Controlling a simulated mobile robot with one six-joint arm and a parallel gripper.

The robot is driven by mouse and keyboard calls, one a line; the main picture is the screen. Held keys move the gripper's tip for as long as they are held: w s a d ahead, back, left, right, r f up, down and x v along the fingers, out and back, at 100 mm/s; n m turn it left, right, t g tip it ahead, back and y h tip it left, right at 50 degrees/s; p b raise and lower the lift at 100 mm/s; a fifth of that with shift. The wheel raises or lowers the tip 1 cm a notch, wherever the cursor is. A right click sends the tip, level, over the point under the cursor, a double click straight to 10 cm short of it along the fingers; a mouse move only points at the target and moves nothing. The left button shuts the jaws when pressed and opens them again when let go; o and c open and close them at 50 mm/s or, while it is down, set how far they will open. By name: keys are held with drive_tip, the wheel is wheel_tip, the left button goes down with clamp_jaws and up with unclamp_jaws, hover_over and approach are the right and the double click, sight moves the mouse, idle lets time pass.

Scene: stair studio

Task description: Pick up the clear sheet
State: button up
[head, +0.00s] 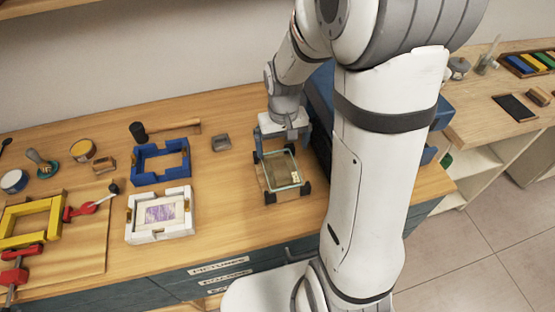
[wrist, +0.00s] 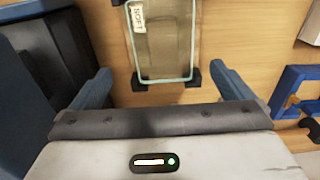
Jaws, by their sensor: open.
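The clear sheet (head: 280,169) is a glass-like pane with a pale green edge and a small white label. It lies on a small wooden stand with black corner pieces, on the workbench beside my arm. In the wrist view the sheet (wrist: 163,45) is at the top centre, its label at its upper left and black corners at its lower edge. My gripper (head: 283,135) is at the far side of the stand. In the wrist view its blue fingers (wrist: 165,88) are wide apart, with nothing between them but bare wood near the sheet's edge.
A blue frame (head: 161,162), a white frame (head: 160,215) with a purple picture, and a yellow frame (head: 31,218) lie to the left. A mallet (head: 165,130) and a small grey block (head: 221,143) are behind. A dark blue cabinet (head: 322,105) stands close on the right.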

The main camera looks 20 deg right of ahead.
sight(281, 169)
drive_tip(key=f, duration=0.2)
drive_tip(key=f+p, duration=0.1)
drive_tip(key=f, duration=0.4)
drive_tip(key=shift+s+a+f, duration=0.15)
drive_tip(key=shift+s+a, duration=0.1)
drive_tip(key=shift+s, duration=0.05)
drive_tip(key=shift+c, duration=0.2)
drive_tip(key=c, duration=0.9)
